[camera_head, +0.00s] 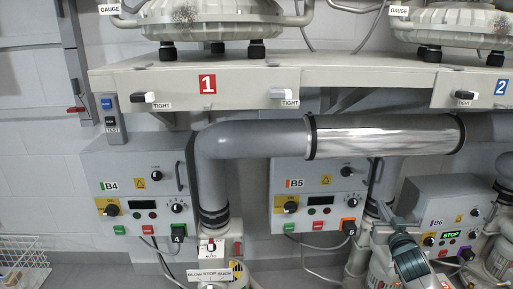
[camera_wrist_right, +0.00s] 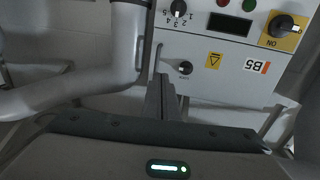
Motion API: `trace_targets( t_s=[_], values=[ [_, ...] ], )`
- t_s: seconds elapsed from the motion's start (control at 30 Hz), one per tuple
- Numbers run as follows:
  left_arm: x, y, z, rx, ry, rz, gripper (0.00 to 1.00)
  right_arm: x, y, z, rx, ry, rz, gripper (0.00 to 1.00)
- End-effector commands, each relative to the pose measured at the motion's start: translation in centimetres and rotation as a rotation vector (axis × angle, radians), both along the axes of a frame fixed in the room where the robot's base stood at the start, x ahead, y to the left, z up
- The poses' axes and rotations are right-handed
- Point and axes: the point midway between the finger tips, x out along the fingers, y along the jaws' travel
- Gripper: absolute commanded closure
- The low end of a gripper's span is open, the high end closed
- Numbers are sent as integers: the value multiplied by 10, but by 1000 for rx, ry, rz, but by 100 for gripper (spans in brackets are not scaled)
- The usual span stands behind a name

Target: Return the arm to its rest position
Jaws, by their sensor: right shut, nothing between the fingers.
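My right gripper (camera_head: 384,212) shows at the lower right of the head view, in front of the pipework between the B5 box (camera_head: 312,195) and the B6 box (camera_head: 440,212). In the right wrist view its fingers (camera_wrist_right: 161,88) are together with nothing between them. That view shows the B5 box (camera_wrist_right: 225,50) upside down beyond the fingers, with its knobs, buttons and yellow warning label. The fingers appear apart from the panel. My left gripper is in neither view.
A grey pipe (camera_head: 255,138) with a shiny sleeve (camera_head: 385,135) runs across above the boxes. The B4 box (camera_head: 135,190) is at the left. A shelf (camera_head: 240,82) carries blowers above. A wire basket (camera_head: 22,262) stands at the lower left.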

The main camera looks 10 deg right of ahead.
Motion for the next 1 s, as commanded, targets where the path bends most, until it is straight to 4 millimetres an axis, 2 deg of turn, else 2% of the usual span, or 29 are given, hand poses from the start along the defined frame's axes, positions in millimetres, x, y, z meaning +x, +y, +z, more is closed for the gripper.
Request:
trace_targets(
  t_s=[0.17, 0.27, 0.37, 0.47, 0.57, 0.7, 0.77, 0.9, 1.0],
  values=[
    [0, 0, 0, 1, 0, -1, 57, -5, 12, -14, 2, 27, 13, 100],
    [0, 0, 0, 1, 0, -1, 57, -13, 30, -36, 4, 68, 32, 100],
    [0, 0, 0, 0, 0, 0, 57, -28, 58, -67, 6, 131, 61, 100],
    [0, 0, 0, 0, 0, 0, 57, -51, 94, -104, 12, 211, 103, 100],
    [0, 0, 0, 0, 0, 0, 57, -81, 135, -141, 19, 298, 152, 100],
    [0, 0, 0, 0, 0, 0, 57, -130, 193, -188, 35, 421, 227, 100],
    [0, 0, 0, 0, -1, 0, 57, -154, 218, -204, 44, 473, 262, 100],
    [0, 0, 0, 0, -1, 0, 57, -213, 276, -234, 68, 589, 347, 100],
    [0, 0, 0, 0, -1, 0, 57, -252, 310, -247, 85, 657, 403, 100]
  ],
)
